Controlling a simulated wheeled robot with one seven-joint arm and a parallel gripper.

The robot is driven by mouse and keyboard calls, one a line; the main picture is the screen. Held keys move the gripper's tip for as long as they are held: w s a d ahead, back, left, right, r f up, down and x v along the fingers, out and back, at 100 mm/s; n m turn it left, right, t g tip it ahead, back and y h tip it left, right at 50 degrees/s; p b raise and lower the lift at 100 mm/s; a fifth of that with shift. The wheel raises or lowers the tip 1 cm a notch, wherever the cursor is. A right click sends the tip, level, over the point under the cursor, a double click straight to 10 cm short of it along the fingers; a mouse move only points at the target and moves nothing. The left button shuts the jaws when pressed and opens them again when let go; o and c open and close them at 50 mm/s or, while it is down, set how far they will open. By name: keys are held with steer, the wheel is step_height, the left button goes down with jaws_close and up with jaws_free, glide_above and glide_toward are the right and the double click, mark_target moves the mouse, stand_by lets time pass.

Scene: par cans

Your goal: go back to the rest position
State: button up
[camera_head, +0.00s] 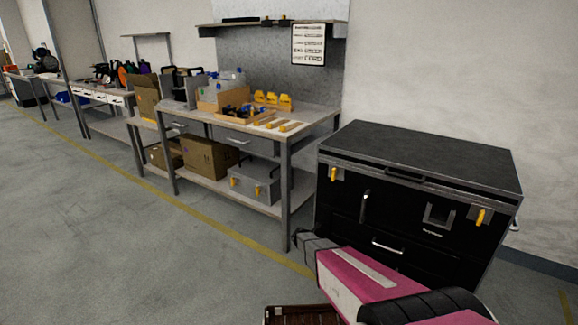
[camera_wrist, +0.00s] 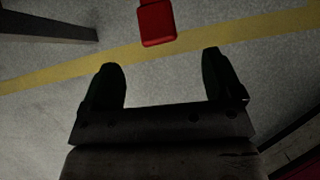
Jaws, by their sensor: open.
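My gripper (camera_head: 305,240) is at the end of my pink and white arm, low in the head view, in front of the black tool chest. In the wrist view my gripper (camera_wrist: 161,62) has its two dark fingers wide apart with nothing between them. A red block-like thing (camera_wrist: 157,24) shows beyond the fingertips at the top of the wrist view, apart from both fingers. I cannot tell what it is or how far below it lies. It does not show in the head view.
The black tool chest (camera_head: 420,160) stands right of a workbench (camera_head: 318,118) carrying bins and yellow items. Cardboard boxes (camera_head: 208,158) and a grey case (camera_head: 255,185) sit on its lower shelf. Open floor (camera_head: 110,230) with a yellow line (camera_head: 205,225) lies to the left.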

steer(key=s+d+r+m+g+y, duration=0.3)
steer(key=s+r+m+g, duration=0.3)
steer(key=s+r+m, duration=2.2)
steer(key=s+r+y, duration=0.1)
steer(key=s, duration=0.2)
steer(key=shift+s+d+y, duration=0.2)
steer(key=shift+s+y, duration=0.1)
